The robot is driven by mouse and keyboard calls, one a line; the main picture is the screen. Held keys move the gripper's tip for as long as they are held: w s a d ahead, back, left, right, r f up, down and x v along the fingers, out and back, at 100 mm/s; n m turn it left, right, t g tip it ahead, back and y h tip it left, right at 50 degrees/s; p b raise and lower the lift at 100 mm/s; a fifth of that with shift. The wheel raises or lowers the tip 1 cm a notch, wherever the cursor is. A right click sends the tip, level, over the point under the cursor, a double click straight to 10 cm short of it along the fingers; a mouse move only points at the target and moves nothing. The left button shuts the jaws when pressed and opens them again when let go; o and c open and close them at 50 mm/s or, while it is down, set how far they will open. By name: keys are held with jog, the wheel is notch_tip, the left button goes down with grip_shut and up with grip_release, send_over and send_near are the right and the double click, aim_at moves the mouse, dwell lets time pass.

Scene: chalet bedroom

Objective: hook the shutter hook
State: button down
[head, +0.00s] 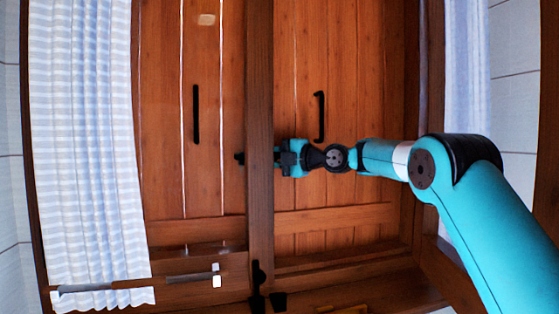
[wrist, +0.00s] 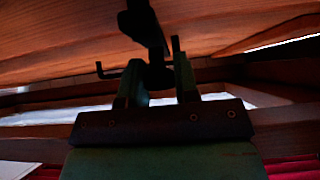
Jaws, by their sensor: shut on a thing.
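Two brown plank shutter leaves, the left leaf (head: 160,120) and the right leaf (head: 340,80), stand either side of a wooden post (head: 260,100). My gripper (head: 280,157) is in front of the right leaf, just right of the post. In the wrist view my gripper (wrist: 158,85) is shut on a dark piece that seems to be the shutter hook (wrist: 112,73); its bent tip points left and up. A dark fitting (wrist: 142,22) rises above the fingers, and I cannot tell whether it joins the hook. A small black piece (head: 239,157) shows left of the post.
Black pull handles (head: 196,114) and (head: 320,117) stand out from the leaves. A striped curtain (head: 85,140) hangs at left, another curtain (head: 466,90) at right. A rod (head: 190,277) crosses low at left. A black latch-like fitting (head: 258,275) sits at the post's foot.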

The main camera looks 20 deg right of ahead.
dwell(0.3)
jog(key=c, duration=0.9)
grip_release()
jog(key=shift+o, duration=0.2)
jog(key=shift+s+d, duration=0.1)
jog(key=shift+s, duration=0.05)
jog(key=b+v, duration=0.2)
jog(key=v, duration=0.9)
jog(key=shift+s+d, duration=0.25)
jog(key=shift+s, duration=0.05)
